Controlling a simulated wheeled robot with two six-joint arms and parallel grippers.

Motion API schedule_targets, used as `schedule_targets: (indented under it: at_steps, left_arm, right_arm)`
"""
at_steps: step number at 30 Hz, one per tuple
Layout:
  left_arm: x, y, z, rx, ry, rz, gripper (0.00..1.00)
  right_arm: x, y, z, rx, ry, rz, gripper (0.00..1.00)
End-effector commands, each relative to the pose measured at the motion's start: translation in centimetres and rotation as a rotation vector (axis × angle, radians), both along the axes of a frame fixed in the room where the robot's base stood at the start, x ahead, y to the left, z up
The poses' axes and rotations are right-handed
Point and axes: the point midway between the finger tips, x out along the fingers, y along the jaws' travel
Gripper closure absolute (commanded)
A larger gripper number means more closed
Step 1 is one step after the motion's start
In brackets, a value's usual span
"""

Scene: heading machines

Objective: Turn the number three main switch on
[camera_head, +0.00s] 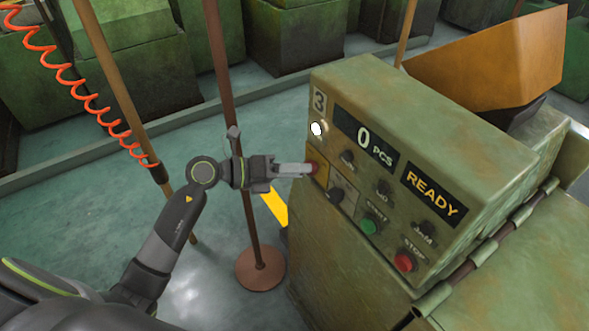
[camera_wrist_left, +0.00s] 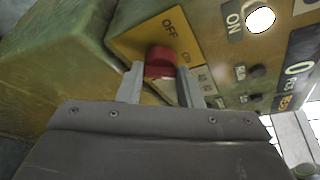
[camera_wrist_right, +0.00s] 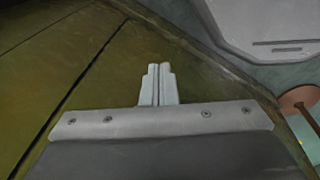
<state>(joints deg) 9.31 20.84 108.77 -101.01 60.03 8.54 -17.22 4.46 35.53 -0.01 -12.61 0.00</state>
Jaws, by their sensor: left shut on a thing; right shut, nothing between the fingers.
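The machine marked 3 (camera_head: 319,101) has a green control panel. Its main switch is a red knob (camera_wrist_left: 160,57) on a yellow plate (camera_wrist_left: 136,42) marked OFF and ON. In the head view the red knob (camera_head: 314,166) is partly hidden by my left gripper (camera_head: 306,169). My left gripper is shut on the knob, one finger on each side. A round white lamp (camera_head: 316,129) beside the ON label is lit. The display (camera_head: 433,193) reads READY, and the counter (camera_head: 368,141) reads 0 PCS. My right gripper (camera_wrist_right: 158,85) is shut and empty in front of a green surface.
A green START button (camera_head: 370,224) and a red STOP button (camera_head: 404,261) sit lower on the panel. A brown post on a round base (camera_head: 260,267) stands behind my left arm. An orange coiled hose (camera_head: 75,88) hangs at left. Open floor lies left of the machine.

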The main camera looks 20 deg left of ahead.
Motion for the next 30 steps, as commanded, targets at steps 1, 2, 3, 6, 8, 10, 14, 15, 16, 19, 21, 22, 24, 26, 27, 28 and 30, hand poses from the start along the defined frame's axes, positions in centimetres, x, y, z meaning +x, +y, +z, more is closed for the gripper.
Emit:
schedule_targets:
  at_steps: [1,2,3,6,8,10,14,15,16,19,21,22,24,26,27,28,30]
  left_arm:
    - [-0.09,-0.03,-0.1,0.026,-0.017,-0.002,0.9]
    - [-0.09,-0.03,-0.1,0.041,-0.028,-0.001,0.9]
    - [-0.1,-0.04,-0.09,0.059,-0.042,-0.002,0.9]
    - [-0.1,-0.05,-0.08,0.095,-0.071,-0.001,0.9]
    - [-0.11,-0.05,-0.07,0.115,-0.085,0.0,0.9]
    - [-0.12,-0.06,-0.06,0.132,-0.098,-0.001,0.9]
    - [-0.13,-0.06,-0.09,0.153,-0.113,0.0,0.9]
    - [-0.13,-0.06,-0.09,0.156,-0.116,0.0,0.9]
    - [-0.14,-0.07,-0.09,0.158,-0.116,-0.001,0.9]
    - [-0.14,-0.06,-0.1,0.163,-0.12,-0.001,0.9]
    - [-0.15,-0.06,-0.11,0.163,-0.121,-0.001,0.9]
    - [-0.15,-0.06,-0.11,0.163,-0.121,-0.001,0.9]
    - [-0.14,-0.05,-0.11,0.163,-0.121,-0.001,0.9]
    - [-0.15,-0.06,-0.12,0.164,-0.12,-0.002,0.9]
    - [-0.15,-0.06,-0.12,0.164,-0.12,-0.002,0.9]
    - [-0.15,-0.05,-0.13,0.164,-0.12,-0.002,0.9]
    - [-0.16,-0.06,-0.13,0.164,-0.12,-0.002,0.61]
  right_arm:
    - [0.02,0.01,-0.05,0.0,0.0,0.0,1.0]
    - [0.02,0.0,-0.06,0.0,0.0,0.0,1.0]
    - [0.02,0.0,-0.07,0.0,0.0,0.0,1.0]
    - [0.02,0.0,-0.1,0.0,0.0,0.0,1.0]
    - [0.02,-0.01,-0.12,0.0,0.0,0.0,1.0]
    - [0.02,-0.01,-0.13,0.0,0.0,0.0,1.0]
    - [0.02,-0.02,-0.15,0.0,0.0,0.0,1.0]
    - [0.02,-0.02,-0.15,0.0,0.0,0.0,1.0]
    - [0.02,-0.02,-0.15,0.0,0.0,0.0,1.0]
    - [0.04,-0.04,-0.15,0.0,0.0,0.0,1.0]
    - [0.03,-0.05,-0.15,0.0,0.0,0.0,1.0]
    - [0.03,-0.06,-0.15,-0.001,0.0,0.0,1.0]
    - [0.03,-0.08,-0.14,-0.001,0.0,0.0,1.0]
    - [0.03,-0.11,-0.14,-0.001,-0.001,0.001,1.0]
    - [0.03,-0.13,-0.15,-0.002,-0.001,0.001,1.0]
    - [0.03,-0.15,-0.14,-0.002,-0.001,0.001,1.0]
    - [0.03,-0.18,-0.14,-0.002,-0.001,0.001,1.0]
